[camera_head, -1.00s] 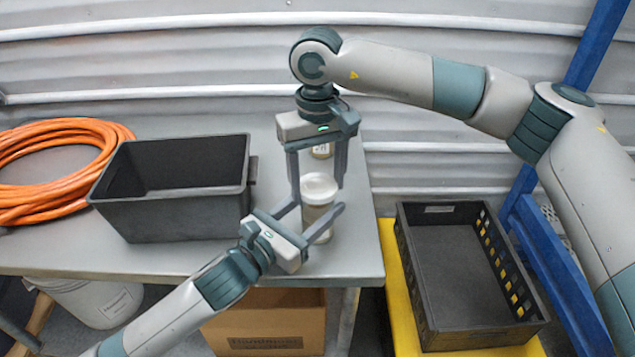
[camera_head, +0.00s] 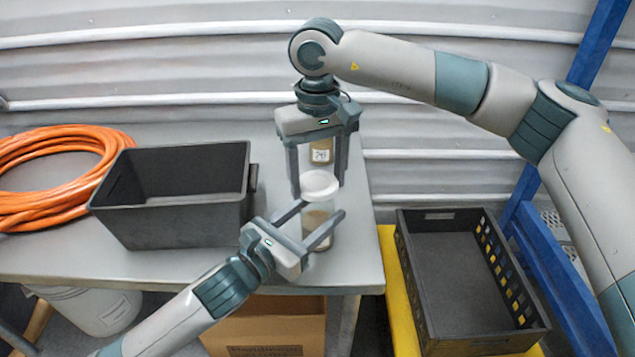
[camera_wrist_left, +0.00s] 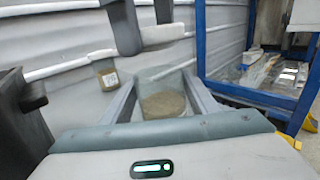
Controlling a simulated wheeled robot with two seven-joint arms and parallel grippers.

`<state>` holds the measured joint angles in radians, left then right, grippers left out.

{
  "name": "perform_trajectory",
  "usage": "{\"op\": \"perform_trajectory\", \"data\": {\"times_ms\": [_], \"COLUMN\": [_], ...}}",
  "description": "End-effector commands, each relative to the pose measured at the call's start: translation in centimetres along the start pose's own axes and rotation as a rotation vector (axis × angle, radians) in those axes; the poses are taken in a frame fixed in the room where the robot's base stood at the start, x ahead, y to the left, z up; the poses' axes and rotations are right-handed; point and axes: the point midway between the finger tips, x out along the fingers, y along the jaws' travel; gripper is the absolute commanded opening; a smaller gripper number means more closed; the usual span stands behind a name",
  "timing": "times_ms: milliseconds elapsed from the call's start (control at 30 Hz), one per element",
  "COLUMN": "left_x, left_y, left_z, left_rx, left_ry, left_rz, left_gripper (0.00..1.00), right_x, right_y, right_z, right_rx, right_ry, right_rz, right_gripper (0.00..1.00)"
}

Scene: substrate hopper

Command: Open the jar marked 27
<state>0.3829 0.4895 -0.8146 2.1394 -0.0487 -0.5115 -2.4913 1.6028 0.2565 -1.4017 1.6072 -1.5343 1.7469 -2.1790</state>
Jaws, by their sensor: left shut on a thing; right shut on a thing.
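The held jar (camera_head: 317,220) is clear, with brown contents low in it, and stands upright near the table's right edge. In the left wrist view the jar (camera_wrist_left: 163,104) sits between my left fingers. My left gripper (camera_head: 322,212) is shut around its body. My right gripper (camera_head: 318,187) comes down from above, shut on the white lid (camera_head: 320,182). In the left wrist view the lid (camera_wrist_left: 163,34) is above the jar's glass, with wall showing between them. No number is readable on this jar.
A black bin (camera_head: 185,222) and orange hose (camera_head: 60,150) lie left on the grey table (camera_head: 100,258). A black crate (camera_head: 470,338) is at the right.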

Motion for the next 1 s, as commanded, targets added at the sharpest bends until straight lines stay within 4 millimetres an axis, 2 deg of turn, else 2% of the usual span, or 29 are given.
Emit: {"op": "perform_trajectory", "data": {"times_ms": [200, 500, 533, 600, 1000], "left_x": [0.0, 0.0, 0.0, 0.0, -0.2], "left_y": [0.0, 0.0, 0.0, 0.0, 0.0], "left_z": [-0.1, -0.1, -0.1, -0.1, -0.1], "left_rx": [0.0, 0.0, 0.0, 0.0, 0.001], "left_ry": [0.001, 0.001, 0.001, 0.001, 0.001], "left_rz": [0.0, 0.0, 0.0, 0.0, 0.0], "left_gripper": [0.0, 0.0, 0.58, 0.75, 0.76], "right_x": [-2.2, -2.5, -2.5, -2.5, -2.4], "right_y": [0.0, 0.0, 0.0, 0.0, 0.0], "right_z": [0.0, 0.0, 0.0, 0.0, 0.0], "right_rx": [-0.001, -0.001, -0.001, -0.001, -0.001], "right_ry": [0.001, 0.0, 0.0, 0.0, 0.0], "right_rz": [0.0, -0.001, -0.001, -0.001, -0.001], "right_gripper": [0.33, 0.33, 0.33, 0.33, 0.33]}}
